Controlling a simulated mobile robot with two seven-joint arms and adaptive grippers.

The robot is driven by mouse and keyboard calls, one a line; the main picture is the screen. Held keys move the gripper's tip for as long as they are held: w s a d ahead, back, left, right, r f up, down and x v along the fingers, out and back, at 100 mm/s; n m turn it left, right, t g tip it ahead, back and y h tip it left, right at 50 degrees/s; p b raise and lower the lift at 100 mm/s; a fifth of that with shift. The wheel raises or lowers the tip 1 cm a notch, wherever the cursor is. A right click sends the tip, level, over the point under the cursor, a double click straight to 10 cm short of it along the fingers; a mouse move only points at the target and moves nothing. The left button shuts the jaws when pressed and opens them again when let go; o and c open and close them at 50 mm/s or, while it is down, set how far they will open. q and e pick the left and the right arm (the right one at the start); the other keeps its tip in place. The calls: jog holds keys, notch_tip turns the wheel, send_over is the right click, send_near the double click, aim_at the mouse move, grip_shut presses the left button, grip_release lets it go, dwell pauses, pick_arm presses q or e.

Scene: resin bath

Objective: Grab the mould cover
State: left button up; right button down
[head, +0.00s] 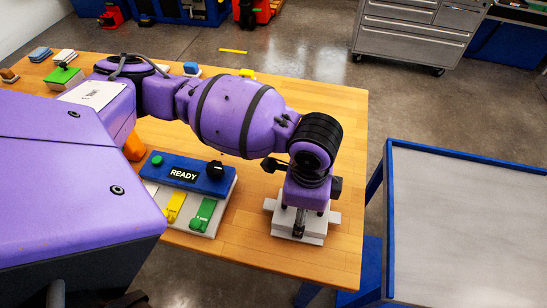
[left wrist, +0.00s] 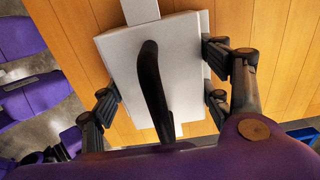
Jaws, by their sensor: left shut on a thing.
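The mould cover appears to be the pale grey-white block (head: 285,221) at the right part of the wooden table in the head view. It also shows in the left wrist view (left wrist: 188,45). My left gripper (head: 300,226) points down over it, with its fingers on opposite sides of the block in the left wrist view (left wrist: 162,92), shut on it. A dark curved piece crosses the block's top face there; I cannot tell what it belongs to. Narrower pale pieces stick out past the block. My wrist hides part of the block in the head view. My right gripper is not in view.
A grey-topped blue cart (head: 470,220) stands to the right across a gap. Small coloured items lie at the table's far left.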

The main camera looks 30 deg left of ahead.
pick_arm(q)
jog(key=shift+f, duration=0.1)
jog(key=shift+c, duration=0.9)
